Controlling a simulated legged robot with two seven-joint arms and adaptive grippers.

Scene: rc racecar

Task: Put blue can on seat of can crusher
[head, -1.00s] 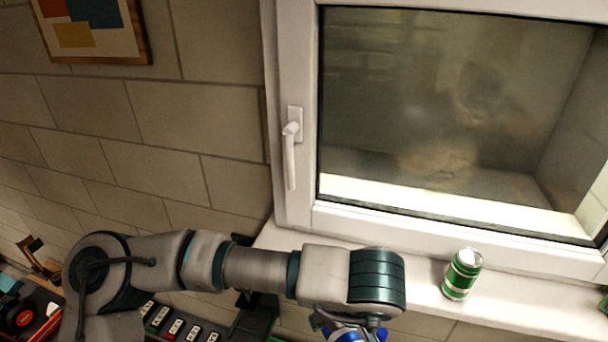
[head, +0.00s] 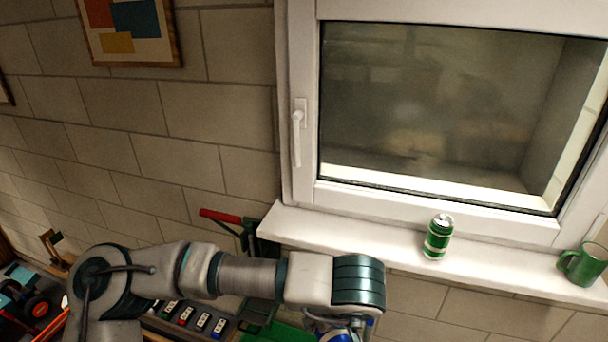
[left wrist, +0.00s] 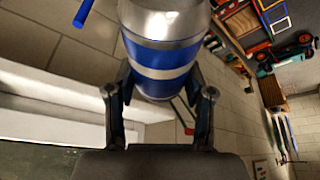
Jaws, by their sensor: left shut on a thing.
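The blue can (left wrist: 165,62), with white and silver bands, is held between the two fingers of my left gripper (left wrist: 160,92) in the left wrist view. In the head view only a sliver of the blue can (head: 345,336) shows at the bottom edge, under my left wrist. The green can crusher with a red handle (head: 222,216) stands behind my left forearm, left of the window sill. My arm hides much of it, and its seat cannot be made out. My right gripper is not in view.
A green can (head: 438,238) and a green mug (head: 584,264) stand on the white window sill (head: 340,232). A toolbox or tray with small labelled items (head: 200,318) lies below my forearm. A toy car (left wrist: 287,54) shows in the left wrist view.

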